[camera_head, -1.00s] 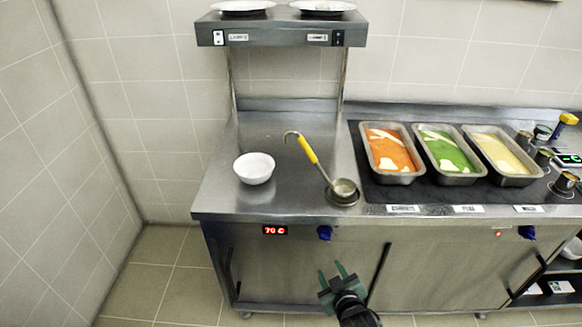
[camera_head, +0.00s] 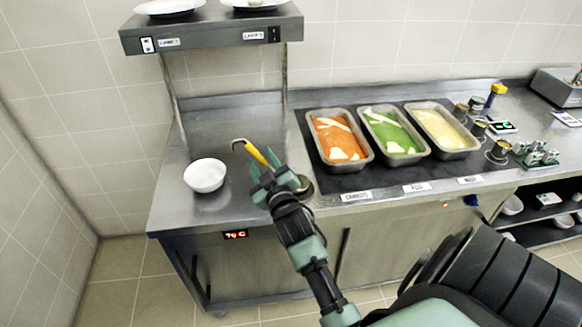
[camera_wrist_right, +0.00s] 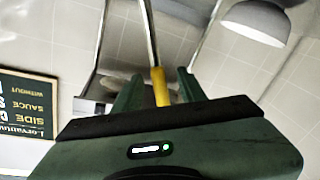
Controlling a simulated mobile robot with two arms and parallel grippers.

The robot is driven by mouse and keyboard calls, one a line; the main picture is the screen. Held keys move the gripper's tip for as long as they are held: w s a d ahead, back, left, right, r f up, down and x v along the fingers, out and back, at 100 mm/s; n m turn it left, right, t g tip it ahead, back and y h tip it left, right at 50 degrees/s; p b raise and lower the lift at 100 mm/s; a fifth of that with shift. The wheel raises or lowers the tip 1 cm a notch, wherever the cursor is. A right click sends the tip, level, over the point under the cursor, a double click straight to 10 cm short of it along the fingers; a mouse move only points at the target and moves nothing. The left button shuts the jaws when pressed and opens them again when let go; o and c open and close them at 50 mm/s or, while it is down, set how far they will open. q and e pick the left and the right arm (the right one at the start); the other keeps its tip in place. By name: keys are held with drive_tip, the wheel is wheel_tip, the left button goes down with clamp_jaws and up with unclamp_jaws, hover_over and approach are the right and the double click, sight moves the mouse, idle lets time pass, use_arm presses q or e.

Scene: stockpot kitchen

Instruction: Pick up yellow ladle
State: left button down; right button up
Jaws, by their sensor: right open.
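The yellow ladle leans in its round holder on the steel counter; its yellow handle (camera_head: 257,156) and hooked top rise up to the left. Its bowl is hidden behind my right gripper in the head view. My right gripper (camera_head: 268,176) is open, with its green fingertips close to the handle. In the right wrist view the yellow handle (camera_wrist_right: 160,86) shows between the two open fingers (camera_wrist_right: 158,88); I cannot tell whether they touch it. My left gripper is not in view.
A white bowl (camera_head: 204,175) stands left of the ladle. Trays of orange (camera_head: 338,138), green and yellow food sit to the right on a dark hob. A steel shelf (camera_head: 212,32) with plates stands above the counter. A wall is at the left.

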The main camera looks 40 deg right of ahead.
drive_tip(key=shift+w+d, duration=0.2)
drive_tip(key=shift+w, duration=0.4)
clamp_jaws()
idle(1.0)
